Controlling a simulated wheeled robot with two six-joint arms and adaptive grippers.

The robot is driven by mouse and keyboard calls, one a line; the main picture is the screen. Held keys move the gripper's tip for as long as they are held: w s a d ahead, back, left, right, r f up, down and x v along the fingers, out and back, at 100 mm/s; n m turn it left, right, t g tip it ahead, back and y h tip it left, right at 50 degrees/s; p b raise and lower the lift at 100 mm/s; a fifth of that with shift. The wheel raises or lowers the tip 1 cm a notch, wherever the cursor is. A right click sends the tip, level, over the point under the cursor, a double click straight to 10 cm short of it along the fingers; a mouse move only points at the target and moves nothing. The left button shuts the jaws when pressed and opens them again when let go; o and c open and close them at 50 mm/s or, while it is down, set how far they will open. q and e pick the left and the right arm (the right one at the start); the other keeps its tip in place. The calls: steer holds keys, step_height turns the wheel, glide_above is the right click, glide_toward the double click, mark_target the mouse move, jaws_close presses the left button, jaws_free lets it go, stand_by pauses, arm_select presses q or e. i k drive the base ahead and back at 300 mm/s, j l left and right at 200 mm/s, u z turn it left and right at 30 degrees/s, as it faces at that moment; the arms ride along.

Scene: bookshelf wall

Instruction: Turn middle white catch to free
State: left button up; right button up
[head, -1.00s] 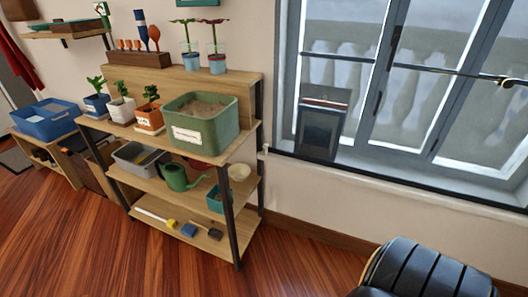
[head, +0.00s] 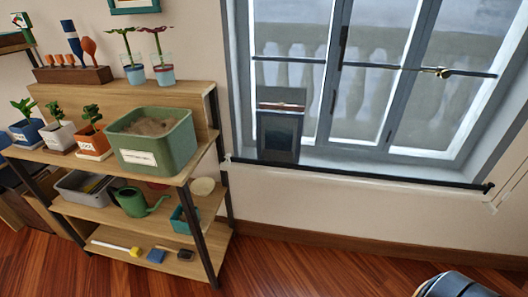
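I cannot make out a middle white catch in the head view. A window (head: 365,90) with grey frames fills the upper right. A dark horizontal rod with a brass-coloured fitting (head: 440,72) crosses its panes. A dark rail (head: 370,176) runs along the front of the sill, with a small pale piece near its left end (head: 229,157). Whether that piece is a catch is too small to tell. Neither of my grippers is in view.
A wooden shelf unit (head: 185,88) stands left of the window. It holds a green planter (head: 180,150), potted plants and a watering can (head: 138,203). A dark box (head: 279,145) stands on the sill. A dark rounded object (head: 455,286) is at the bottom right. Floor below the window is clear.

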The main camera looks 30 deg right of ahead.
mark_target(228, 155)
steer(key=i+j+z, duration=0.55)
steer(key=i+j, duration=0.25)
steer(key=i+j+z, duration=0.25)
steer(key=j, duration=0.35)
steer(key=i+j, duration=0.3)
